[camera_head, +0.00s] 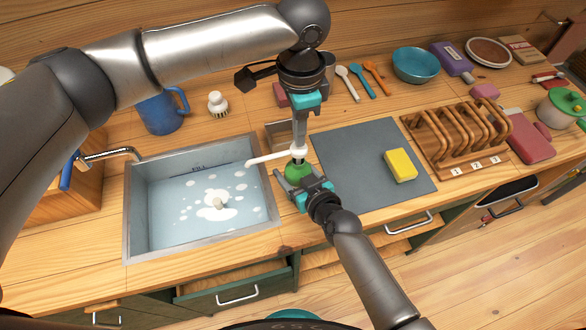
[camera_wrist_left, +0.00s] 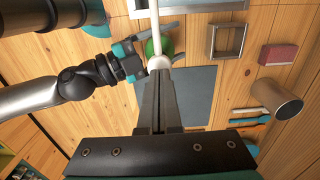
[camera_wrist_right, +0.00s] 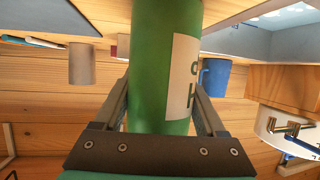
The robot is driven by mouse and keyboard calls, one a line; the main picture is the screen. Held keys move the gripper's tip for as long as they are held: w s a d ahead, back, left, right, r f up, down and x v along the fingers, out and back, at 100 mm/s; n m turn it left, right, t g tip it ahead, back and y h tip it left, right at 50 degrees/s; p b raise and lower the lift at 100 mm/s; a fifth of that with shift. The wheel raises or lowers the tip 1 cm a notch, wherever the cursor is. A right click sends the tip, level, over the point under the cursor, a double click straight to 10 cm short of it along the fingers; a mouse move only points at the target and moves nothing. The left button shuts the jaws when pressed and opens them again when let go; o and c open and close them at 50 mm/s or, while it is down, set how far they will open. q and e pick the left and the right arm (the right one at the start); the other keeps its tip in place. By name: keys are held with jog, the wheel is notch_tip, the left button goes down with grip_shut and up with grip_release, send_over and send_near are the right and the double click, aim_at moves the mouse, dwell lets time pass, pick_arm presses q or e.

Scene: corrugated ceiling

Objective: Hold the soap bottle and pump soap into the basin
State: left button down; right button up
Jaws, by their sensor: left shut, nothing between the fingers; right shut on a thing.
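The green soap bottle (camera_head: 299,169) has a white pump head (camera_head: 297,151), whose long spout points left over the basin's right edge. My right gripper (camera_head: 300,183) is shut around the bottle; in the right wrist view the bottle (camera_wrist_right: 160,60), with a white label, fills the space between its fingers. My left gripper (camera_head: 299,142) points down with closed, empty fingers right at the pump head; in the left wrist view its tips (camera_wrist_left: 159,72) meet the white pump top (camera_wrist_left: 158,62). I cannot tell if the pump is pressed down. The grey-rimmed basin (camera_head: 128,210) holds pale blue water with white foam patches.
A tap (camera_head: 112,153) reaches over the basin's left side. A blue mug (camera_head: 160,112) and a brush (camera_head: 217,104) stand behind it. A grey mat (camera_head: 350,150) with a yellow sponge (camera_head: 400,165) and a wooden rack (camera_head: 455,140) lie to the right.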

pick_arm(q)
jog(key=shift+f, duration=1.55)
jog(key=shift+r, duration=1.65)
notch_tip(320, 180, up, 6)
dwell(1.4)
pick_arm(e)
jog(key=o, duration=1.5)
